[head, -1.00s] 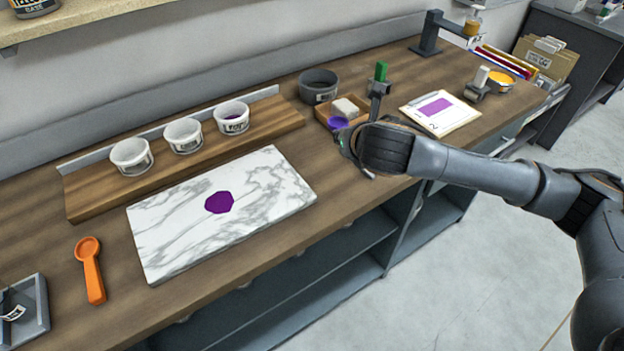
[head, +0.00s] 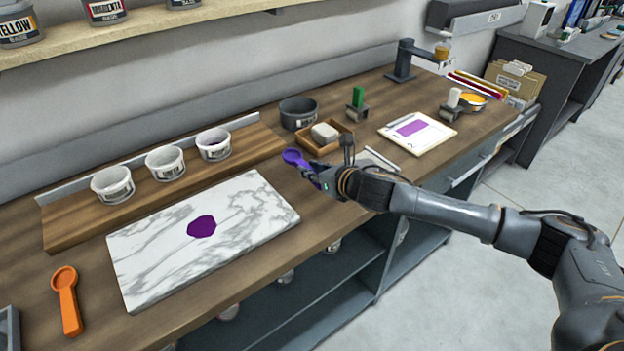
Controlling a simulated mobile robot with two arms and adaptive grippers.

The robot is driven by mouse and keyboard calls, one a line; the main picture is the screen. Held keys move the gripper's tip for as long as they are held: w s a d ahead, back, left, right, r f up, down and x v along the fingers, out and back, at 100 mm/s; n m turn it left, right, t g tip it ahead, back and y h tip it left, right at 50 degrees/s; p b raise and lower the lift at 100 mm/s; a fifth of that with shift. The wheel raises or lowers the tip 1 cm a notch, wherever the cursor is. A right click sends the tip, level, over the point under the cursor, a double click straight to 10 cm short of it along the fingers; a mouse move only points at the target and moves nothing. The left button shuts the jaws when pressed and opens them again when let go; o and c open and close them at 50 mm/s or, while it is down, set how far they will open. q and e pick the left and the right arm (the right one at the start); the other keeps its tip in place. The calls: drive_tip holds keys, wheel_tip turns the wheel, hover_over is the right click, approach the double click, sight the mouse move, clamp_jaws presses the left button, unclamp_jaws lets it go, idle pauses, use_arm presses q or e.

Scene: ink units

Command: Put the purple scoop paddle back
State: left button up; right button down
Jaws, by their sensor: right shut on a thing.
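The purple scoop paddle (head: 293,157) is in my right gripper (head: 322,178), its round bowl sticking out to the left. The gripper is shut on its handle, near the front edge of the counter, between the marble slab and the small wooden tray. Most of the handle is hidden by the fingers, and I cannot tell whether the scoop touches the counter. An orange scoop paddle (head: 66,293) lies on the counter at the left. My left gripper is not in view.
The marble slab (head: 150,250) bears a purple ink patch (head: 201,227). Several white tubs stand on a wooden rack (head: 75,225) behind it. A grey bowl (head: 298,113), a wooden tray (head: 342,146) with a pale block, a green-handled tool (head: 357,101) and a clipboard (head: 440,137) stand right.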

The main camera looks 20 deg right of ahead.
sight(312, 189)
drive_tip(key=shift+w+d+f, duration=0.15)
drive_tip(key=shift+w+f, duration=0.3)
drive_tip(key=shift+f, duration=0.1)
drive_tip(key=shift+w+d+f, duration=0.15)
drive_tip(key=shift+w+f, duration=0.3)
drive_tip(key=shift+f, duration=0.1)
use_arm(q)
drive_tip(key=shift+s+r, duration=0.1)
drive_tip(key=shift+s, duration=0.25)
use_arm(e)
drive_tip(key=shift+f, duration=1.6)
drive_tip(key=shift+f, duration=0.1)
drive_tip(key=c, duration=1.2)
unclamp_jaws()
drive_tip(key=shift+o, duration=0.2)
drive_tip(key=shift+d, duration=0.1)
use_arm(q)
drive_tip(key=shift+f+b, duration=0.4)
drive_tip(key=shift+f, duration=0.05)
use_arm(e)
drive_tip(key=v, duration=1.2)
